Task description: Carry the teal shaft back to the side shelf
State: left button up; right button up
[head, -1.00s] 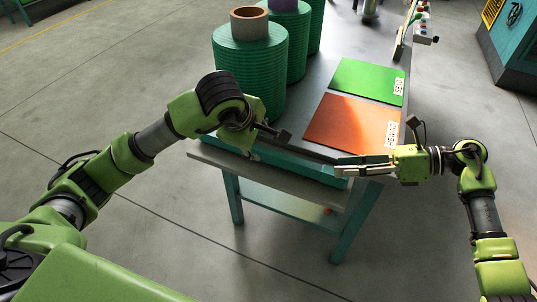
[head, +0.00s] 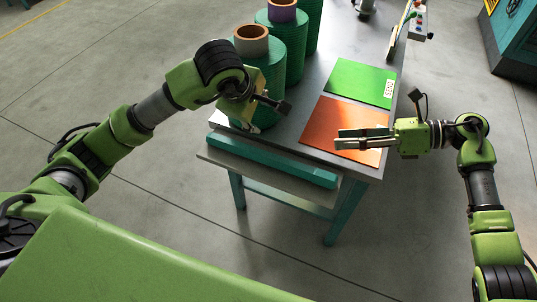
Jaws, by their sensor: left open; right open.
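The teal shaft (head: 270,158) is a long squared bar. It lies lengthwise on the pale side shelf (head: 222,162) along the near edge of the table. My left gripper (head: 274,108) is open and empty, above the table's near left part, apart from the shaft in the picture. Its fingers are partly hidden by its own wrist. My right gripper (head: 340,139) is open and empty, pointing left over the orange mat (head: 346,121), beyond the shaft's right end.
Several ribbed green spools (head: 268,75) stand at the table's left side, close to my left gripper. A green mat (head: 360,82) lies behind the orange one. The table's right edge drops to open floor.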

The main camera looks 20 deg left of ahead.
notch_tip(320, 180, up, 13)
jog(key=p, duration=1.2)
jog(key=v, duration=1.2)
